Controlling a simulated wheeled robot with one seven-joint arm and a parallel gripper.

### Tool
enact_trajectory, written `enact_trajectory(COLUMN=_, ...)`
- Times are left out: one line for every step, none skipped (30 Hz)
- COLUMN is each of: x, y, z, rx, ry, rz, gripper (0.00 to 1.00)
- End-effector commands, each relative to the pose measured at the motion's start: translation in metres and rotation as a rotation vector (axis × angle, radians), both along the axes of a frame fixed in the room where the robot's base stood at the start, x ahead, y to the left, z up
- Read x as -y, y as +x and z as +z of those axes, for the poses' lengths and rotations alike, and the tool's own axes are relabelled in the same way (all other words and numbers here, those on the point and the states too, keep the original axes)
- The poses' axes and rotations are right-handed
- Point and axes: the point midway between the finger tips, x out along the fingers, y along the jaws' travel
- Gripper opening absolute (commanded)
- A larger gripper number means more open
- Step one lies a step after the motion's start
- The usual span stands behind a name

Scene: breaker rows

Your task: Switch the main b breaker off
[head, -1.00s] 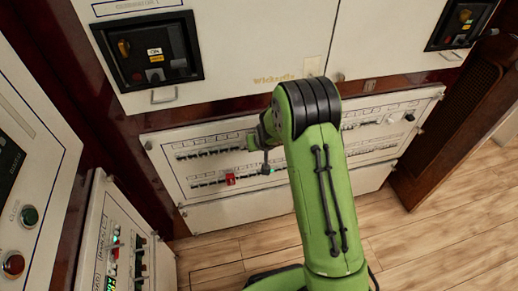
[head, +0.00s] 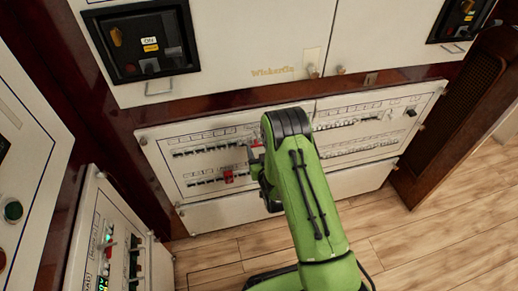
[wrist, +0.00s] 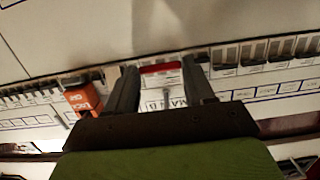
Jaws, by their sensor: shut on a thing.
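The main b breaker (wrist: 160,70) is a wide white switch with a red stripe, in a breaker row in the wrist view. A label that reads partly "MA" and "B" shows just below it. My gripper (wrist: 162,84) has one dark finger on each side of this breaker and is shut on it. A thin grey piece between the fingers covers part of the label. Whether the switch is on or off cannot be told. In the head view my gripper is small at the panel, and my green arm hides much of it.
A red-orange block (wrist: 82,100) sits on the row left of my gripper; it also shows in the head view (head: 228,176). Several other breakers (wrist: 265,52) stand close on the right. A cabinet panel with black recessed controls (head: 143,42) is above. Wooden floor (head: 440,200) is clear at right.

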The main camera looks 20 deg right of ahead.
Motion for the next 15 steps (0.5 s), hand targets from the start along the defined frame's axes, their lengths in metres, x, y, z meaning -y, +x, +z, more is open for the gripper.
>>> enact_trajectory(x=0.0, y=-0.0007, z=-0.004, rx=0.012, ry=0.0, rz=0.0, gripper=0.23)
enact_trajectory(x=0.0, y=-0.0006, z=-0.0047, rx=0.023, ry=0.0, rz=0.0, gripper=0.23)
enact_trajectory(x=0.0, y=-0.0003, z=-0.005, rx=0.036, ry=0.0, rz=0.0, gripper=0.23)
enact_trajectory(x=0.0, y=-0.0001, z=-0.0052, rx=0.046, ry=0.0, rz=0.0, gripper=0.23)
enact_trajectory(x=0.0, y=0.0, z=-0.0058, rx=0.053, ry=0.0, rz=0.0, gripper=0.23)
enact_trajectory(x=0.0, y=0.0002, z=-0.0059, rx=0.062, ry=0.0, rz=0.0, gripper=0.23)
enact_trajectory(x=0.0, y=0.0004, z=-0.0059, rx=0.068, ry=0.0, rz=0.0, gripper=0.23)
enact_trajectory(x=0.0, y=0.0005, z=-0.0061, rx=0.073, ry=0.0, rz=0.0, gripper=0.23)
enact_trajectory(x=0.0, y=0.0007, z=-0.0062, rx=0.078, ry=0.0, rz=0.0, gripper=0.23)
enact_trajectory(x=0.0, y=0.0006, z=-0.0063, rx=0.081, ry=0.0, rz=0.0, gripper=0.23)
enact_trajectory(x=-0.0001, y=0.0007, z=-0.0064, rx=0.083, ry=0.0, rz=0.0, gripper=0.22)
enact_trajectory(x=-0.0001, y=0.0007, z=-0.0064, rx=0.085, ry=0.0, rz=0.0, gripper=0.22)
enact_trajectory(x=-0.0001, y=0.0007, z=-0.0064, rx=0.087, ry=0.0, rz=0.0, gripper=0.23)
enact_trajectory(x=-0.0001, y=0.0008, z=-0.0064, rx=0.087, ry=0.0, rz=0.0, gripper=0.23)
enact_trajectory(x=-0.0001, y=0.0008, z=-0.0064, rx=0.088, ry=0.0, rz=0.0, gripper=0.23)
